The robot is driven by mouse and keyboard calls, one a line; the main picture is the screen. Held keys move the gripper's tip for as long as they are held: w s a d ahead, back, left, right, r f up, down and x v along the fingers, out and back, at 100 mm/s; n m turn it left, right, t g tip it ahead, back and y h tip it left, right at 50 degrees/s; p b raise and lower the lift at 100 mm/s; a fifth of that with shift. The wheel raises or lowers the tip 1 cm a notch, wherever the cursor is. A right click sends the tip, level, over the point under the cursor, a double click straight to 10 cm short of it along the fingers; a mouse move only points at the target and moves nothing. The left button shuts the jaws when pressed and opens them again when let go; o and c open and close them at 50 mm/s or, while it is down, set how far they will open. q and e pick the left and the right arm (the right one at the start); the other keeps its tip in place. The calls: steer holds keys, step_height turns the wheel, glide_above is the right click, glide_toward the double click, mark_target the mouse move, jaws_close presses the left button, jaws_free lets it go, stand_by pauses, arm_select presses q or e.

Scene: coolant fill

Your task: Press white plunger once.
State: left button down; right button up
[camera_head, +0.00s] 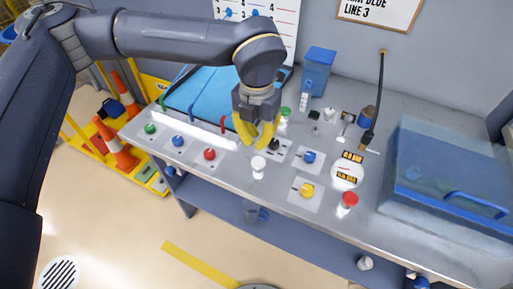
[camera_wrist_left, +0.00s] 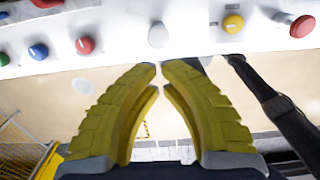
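The white plunger (camera_head: 258,167) stands upright near the front edge of the grey bench, between the red knob and the yellow knob. It also shows in the wrist view (camera_wrist_left: 158,36), just beyond the fingertips. My left gripper (camera_head: 257,145) points down just behind and above the plunger. Its yellow fingers are closed together at the tips (camera_wrist_left: 160,66), with nothing seen between them. The fingers appear apart from the plunger. My right gripper does not show.
Green (camera_head: 150,128), blue (camera_head: 178,141) and red (camera_head: 209,154) knobs sit left of the plunger. A blue translucent box (camera_head: 450,185) fills the bench's right end.

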arm_select(q)
steer(key=shift+r, duration=0.9)
